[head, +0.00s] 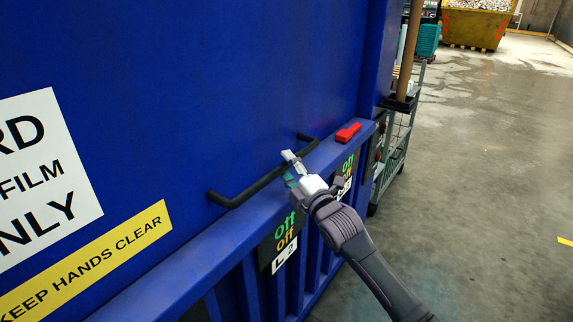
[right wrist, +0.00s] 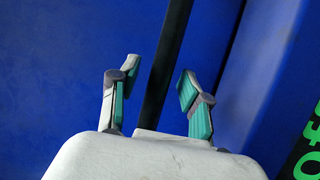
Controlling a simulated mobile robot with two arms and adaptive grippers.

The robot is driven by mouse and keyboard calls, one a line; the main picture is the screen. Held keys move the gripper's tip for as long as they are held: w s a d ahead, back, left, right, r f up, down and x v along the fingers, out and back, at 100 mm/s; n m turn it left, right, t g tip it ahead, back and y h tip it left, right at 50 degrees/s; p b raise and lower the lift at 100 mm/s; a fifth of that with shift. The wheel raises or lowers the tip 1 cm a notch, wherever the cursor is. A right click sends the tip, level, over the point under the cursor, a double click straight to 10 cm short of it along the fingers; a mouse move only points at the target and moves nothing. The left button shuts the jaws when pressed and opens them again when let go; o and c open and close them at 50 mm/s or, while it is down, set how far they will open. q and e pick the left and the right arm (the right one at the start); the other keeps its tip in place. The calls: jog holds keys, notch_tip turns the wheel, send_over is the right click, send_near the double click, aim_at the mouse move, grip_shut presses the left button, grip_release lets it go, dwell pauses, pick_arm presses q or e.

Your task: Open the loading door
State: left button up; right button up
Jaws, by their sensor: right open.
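The loading door (head: 240,80) is a large blue panel filling the left of the head view, and it appears closed. A black bar handle (head: 236,198) runs along its lower part. My right gripper (head: 291,160) is at the handle's right half. In the right wrist view the handle (right wrist: 165,65) runs between the two open fingers of my right gripper (right wrist: 158,85), with gaps on both sides. Whether a finger touches it I cannot tell. My left gripper is in neither view.
A red object (head: 347,132) sits on the blue ledge below the door. Panels marked "off" (head: 284,240) are under the ledge. A grey cart (head: 398,140) stands beyond the right end. The concrete floor (head: 490,190) at right is clear. A yellow skip (head: 474,28) stands far back.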

jog(key=shift+w+a, duration=0.15)
jog(key=shift+w, duration=0.15)
jog(key=shift+r, duration=0.1)
grip_shut()
